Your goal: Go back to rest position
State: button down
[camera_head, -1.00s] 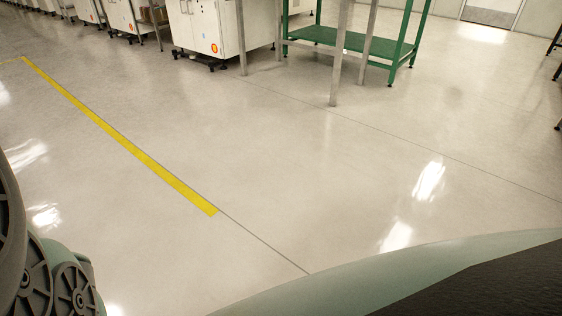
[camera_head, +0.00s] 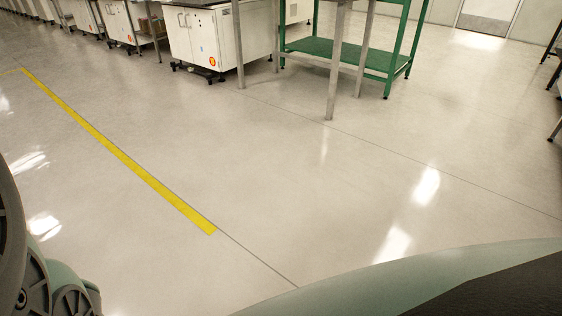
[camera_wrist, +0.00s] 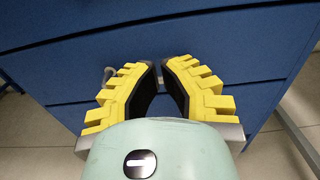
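My gripper (camera_wrist: 160,66) shows in the wrist view, with two yellow stepped fingers and black inner pads. The fingers lean toward each other, with a narrow gap between their tips. Nothing is held between them; blue shows through the gap. A blue drawer front (camera_wrist: 225,45) lies beyond the fingertips; I cannot tell how far away it is. The gripper is not in the head view, where parts of my own body fill the lower left and lower right corners.
The pale glossy floor (camera_head: 330,190) ahead is clear, with a yellow line (camera_head: 120,158) on the left. At the back stand white cabinets (camera_head: 197,40) and a green shelf frame (camera_head: 350,53) beside metal legs (camera_head: 335,75). Dark-legged furniture edges the far right.

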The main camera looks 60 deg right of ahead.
jog(key=d+p, duration=0.1)
jog(key=d, duration=0.3)
jog(key=shift+s+d, duration=0.1)
jog(key=shift+d, duration=0.25)
jog(key=shift+p, duration=0.3)
